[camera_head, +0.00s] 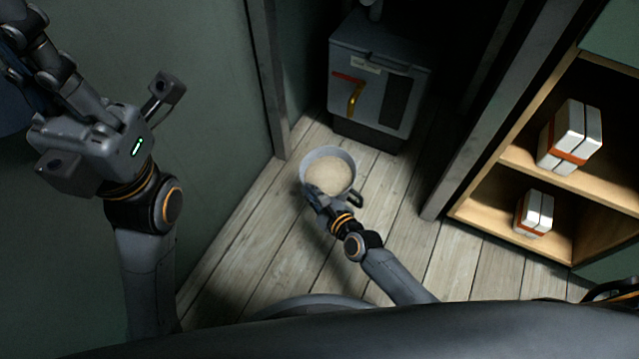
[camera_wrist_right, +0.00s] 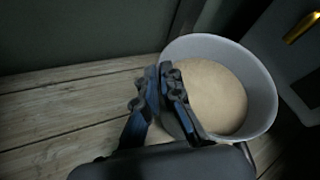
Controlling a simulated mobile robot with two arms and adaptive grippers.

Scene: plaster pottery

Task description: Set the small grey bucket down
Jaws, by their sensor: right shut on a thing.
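The small grey bucket (camera_head: 343,154) is in the middle of the head view, upright and holding pale sandy powder. My right gripper (camera_head: 318,196) is at the bucket's near left rim, shut on it. In the right wrist view the fingers (camera_wrist_right: 165,88) close at the left side of the bucket (camera_wrist_right: 262,95), and the bucket's lower part is hidden. I cannot tell whether the bucket's base touches the floor. My left gripper (camera_head: 112,138) is raised at the left, its fingers spread apart and empty.
A grey machine with a yellow handle (camera_head: 380,90) stands just behind the bucket. A dark post (camera_head: 268,80) and green wall are at the left. A wooden shelf (camera_head: 520,158) with white boxes (camera_head: 570,137) is at the right. The plank floor (camera_head: 250,235) around the bucket is clear.

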